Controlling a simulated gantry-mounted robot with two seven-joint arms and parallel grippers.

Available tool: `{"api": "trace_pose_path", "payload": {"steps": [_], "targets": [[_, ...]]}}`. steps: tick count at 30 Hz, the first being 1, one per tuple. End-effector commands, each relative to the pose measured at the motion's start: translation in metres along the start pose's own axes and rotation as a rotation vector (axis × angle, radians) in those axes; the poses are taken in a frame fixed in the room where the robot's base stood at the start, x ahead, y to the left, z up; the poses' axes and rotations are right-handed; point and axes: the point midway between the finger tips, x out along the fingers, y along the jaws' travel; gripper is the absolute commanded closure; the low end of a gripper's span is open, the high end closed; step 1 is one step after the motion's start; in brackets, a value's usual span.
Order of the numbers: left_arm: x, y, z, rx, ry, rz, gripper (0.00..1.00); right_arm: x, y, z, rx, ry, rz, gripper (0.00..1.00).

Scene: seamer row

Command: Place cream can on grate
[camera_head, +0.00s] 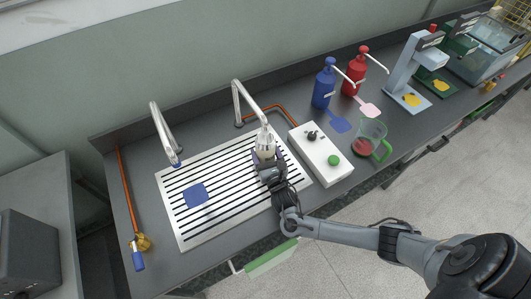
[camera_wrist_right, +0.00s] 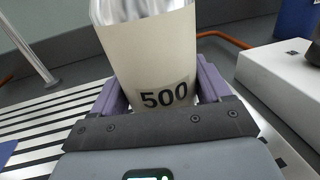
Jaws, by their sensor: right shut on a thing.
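The cream can (camera_head: 265,145) is upright at the right part of the striped grate (camera_head: 228,159), near the base of a faucet. In the right wrist view the cream can (camera_wrist_right: 151,60) carries the number 500 and has a silvery top. My right gripper (camera_head: 266,158) is shut around the can, with its purple fingers on both sides in the right wrist view (camera_wrist_right: 160,88). The can's bottom is hidden by the gripper, so I cannot tell whether it touches the grate. My left gripper is not in view.
A blue square (camera_head: 195,195) lies on the grate's left part. A white box (camera_head: 320,154) with a black knob and a green button stands right of the grate. Faucets (camera_head: 163,132) stand behind. A green-handled jug (camera_head: 371,138) and blue and red pump bottles (camera_head: 324,84) are further right.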

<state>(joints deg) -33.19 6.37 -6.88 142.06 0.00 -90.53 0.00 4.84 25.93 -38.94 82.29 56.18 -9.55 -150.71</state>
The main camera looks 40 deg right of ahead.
Motion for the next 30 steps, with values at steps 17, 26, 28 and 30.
{"api": "trace_pose_path", "payload": {"steps": [17, 26, 28, 30], "targets": [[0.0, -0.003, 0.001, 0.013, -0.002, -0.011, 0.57, 0.0, 0.0, -0.003, -0.001, -0.001, 0.0, 0.0], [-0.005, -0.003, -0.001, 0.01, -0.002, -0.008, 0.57, -0.019, 0.0, 0.001, -0.001, 0.001, 0.002, 0.0], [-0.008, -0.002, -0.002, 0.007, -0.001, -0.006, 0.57, -0.031, 0.0, 0.002, 0.0, 0.001, 0.001, 0.0], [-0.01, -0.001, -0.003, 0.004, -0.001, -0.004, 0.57, -0.044, 0.0, 0.001, 0.001, 0.002, 0.001, 0.0]]}}
